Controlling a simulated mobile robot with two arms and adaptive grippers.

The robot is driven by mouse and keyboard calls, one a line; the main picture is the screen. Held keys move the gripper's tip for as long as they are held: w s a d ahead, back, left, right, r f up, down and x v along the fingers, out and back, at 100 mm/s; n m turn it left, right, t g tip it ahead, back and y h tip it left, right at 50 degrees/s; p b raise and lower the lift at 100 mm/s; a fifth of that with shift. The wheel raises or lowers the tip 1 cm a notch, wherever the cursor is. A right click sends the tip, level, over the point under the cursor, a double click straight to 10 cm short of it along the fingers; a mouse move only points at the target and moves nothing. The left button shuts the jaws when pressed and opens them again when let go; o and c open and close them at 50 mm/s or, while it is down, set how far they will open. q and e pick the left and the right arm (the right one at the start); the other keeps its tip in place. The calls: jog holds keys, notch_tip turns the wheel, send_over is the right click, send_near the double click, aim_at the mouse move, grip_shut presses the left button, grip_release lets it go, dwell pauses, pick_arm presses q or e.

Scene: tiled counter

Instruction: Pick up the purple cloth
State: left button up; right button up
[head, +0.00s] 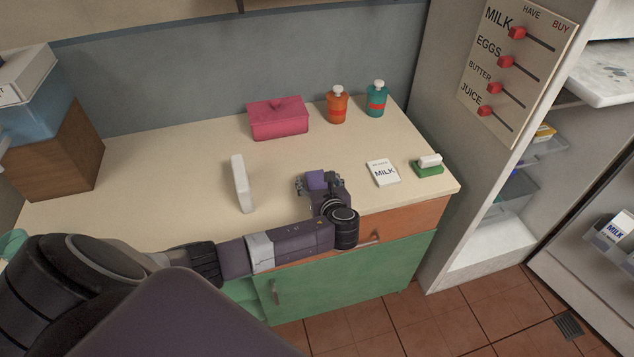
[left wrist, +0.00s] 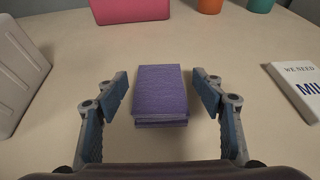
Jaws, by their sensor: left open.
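The purple cloth (left wrist: 161,92) is a folded rectangular stack lying on the counter. In the left wrist view it sits between the two fingers of my left gripper (left wrist: 163,95), with a gap on each side. The fingers are open and do not touch it. In the head view the cloth (head: 316,180) shows just past the gripper (head: 319,184), partly hidden by the wrist. My right gripper does not show.
A white upright slab (head: 241,184) stands left of the gripper. A milk card (head: 383,173) and a green sponge holder (head: 428,167) lie to the right. A pink box (head: 278,119), an orange bottle (head: 337,105) and a teal bottle (head: 376,100) stand behind.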

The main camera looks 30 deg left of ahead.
aim_at(317, 180)
pick_arm(q)
jog(key=c, duration=1.3)
jog(key=shift+o, duration=0.2)
jog(key=shift+r, duration=0.15)
notch_tip(317, 180, up, 20)
